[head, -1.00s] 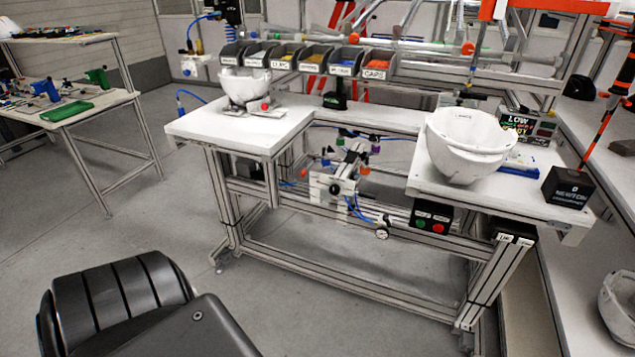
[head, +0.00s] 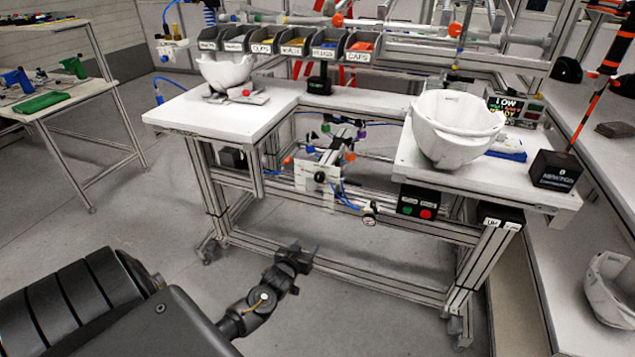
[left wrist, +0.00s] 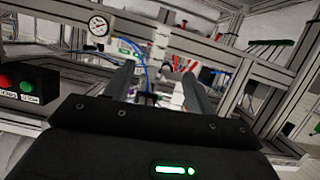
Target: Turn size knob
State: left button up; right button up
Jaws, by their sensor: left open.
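No part is clearly marked as a size knob. A white helmet shell (head: 228,72) sits on a fixture at the bench's left end, with a small red knob (head: 246,92) at its front. A larger white shell (head: 452,128) stands on the right end. Under the bench is a clamp mechanism with a round black knob (head: 320,177). My left gripper (head: 306,256) is in the air in front of the bench frame, below tabletop height and apart from everything. Its fingers (left wrist: 158,85) are open and empty in the left wrist view. My right gripper is out of view.
A black button box (head: 420,203) with green and red buttons hangs under the bench's right part, beside a round gauge (head: 369,219). Labelled parts bins (head: 290,42) line the back. A metal rail (head: 330,262) runs low across the front. The floor before the bench is free.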

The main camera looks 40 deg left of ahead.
aim_at(318, 178)
pick_arm(q)
jog(key=w+a+r+n+t+y, duration=0.1)
jog(key=w+r+t, duration=0.1)
jog(key=r, duration=0.6)
jog(key=w+a+r+n+t, duration=0.1)
jog(key=w+a+r, duration=0.1)
jog(key=r, duration=0.7)
jog(key=x, duration=1)
jog(key=shift+w+f, duration=0.1)
jog(key=shift+w, duration=0.3)
jog(key=c, duration=1)
